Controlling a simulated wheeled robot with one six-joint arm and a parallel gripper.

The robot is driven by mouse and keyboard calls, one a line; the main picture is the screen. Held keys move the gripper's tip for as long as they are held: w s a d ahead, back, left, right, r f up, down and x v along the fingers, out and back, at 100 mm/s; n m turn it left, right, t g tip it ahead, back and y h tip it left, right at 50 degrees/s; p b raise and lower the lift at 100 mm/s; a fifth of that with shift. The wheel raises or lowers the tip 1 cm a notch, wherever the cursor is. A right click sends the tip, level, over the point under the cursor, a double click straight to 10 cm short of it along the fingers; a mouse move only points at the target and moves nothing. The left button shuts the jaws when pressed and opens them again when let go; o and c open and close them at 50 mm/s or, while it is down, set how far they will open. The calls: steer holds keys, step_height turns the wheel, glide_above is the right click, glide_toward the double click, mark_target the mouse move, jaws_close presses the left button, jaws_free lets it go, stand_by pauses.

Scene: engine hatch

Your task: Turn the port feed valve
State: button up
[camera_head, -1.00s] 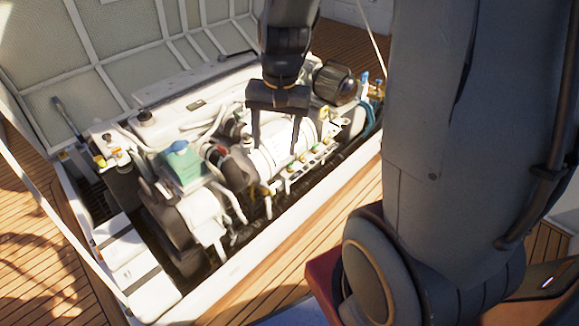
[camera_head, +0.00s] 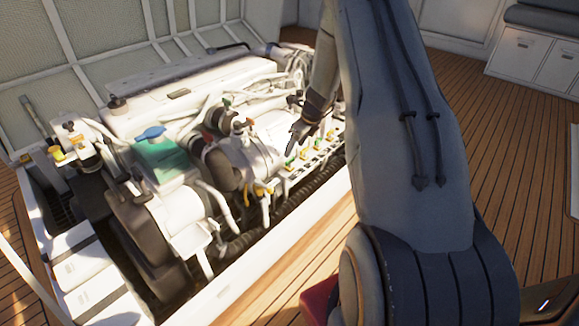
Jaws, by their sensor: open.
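A row of small valves (camera_head: 304,153) with green, yellow and orange parts runs along the near right side of the white engine. Other candidates are a yellow-handled fitting (camera_head: 262,189) lower on the engine's front side and yellow-topped fittings (camera_head: 58,154) at the far left. I cannot tell which of these is the port feed valve. My gripper (camera_head: 291,151) is open and points down and left over the green end of the valve row. It is small and dark here, and I cannot tell whether it touches a valve.
The engine (camera_head: 190,95) sits in a white-edged hatch (camera_head: 250,262) with its raised lid (camera_head: 70,45) behind. A teal box with a blue cap (camera_head: 152,133) stands at its left. Black hoses lie around it. Wooden deck (camera_head: 500,140) is clear at right. My arm covers the middle right.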

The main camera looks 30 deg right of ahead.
mark_target(290, 159)
steer(key=shift+m, duration=0.4)
steer(key=shift+d+b+x, duration=0.2)
steer(key=shift+b+x, duration=0.25)
steer(key=shift+x, duration=1.1)
steer(key=shift+d+b+x, duration=0.2)
steer(key=shift+b+x, duration=0.25)
steer(key=shift+x, duration=1.05)
steer(key=shift+d+b+x, duration=0.2)
steer(key=shift+b+x, duration=0.25)
steer(key=shift+x, duration=1.1)
steer(key=c, duration=1)
steer(key=shift+w+d+n+y, duration=0.1)
steer(key=shift+n+y, duration=0.4)
steer(key=shift+n, duration=1)
steer(key=shift+c, duration=0.2)
steer(key=shift+g, duration=0.3)
steer(key=o, duration=1)
steer(key=shift+o, duration=0.2)
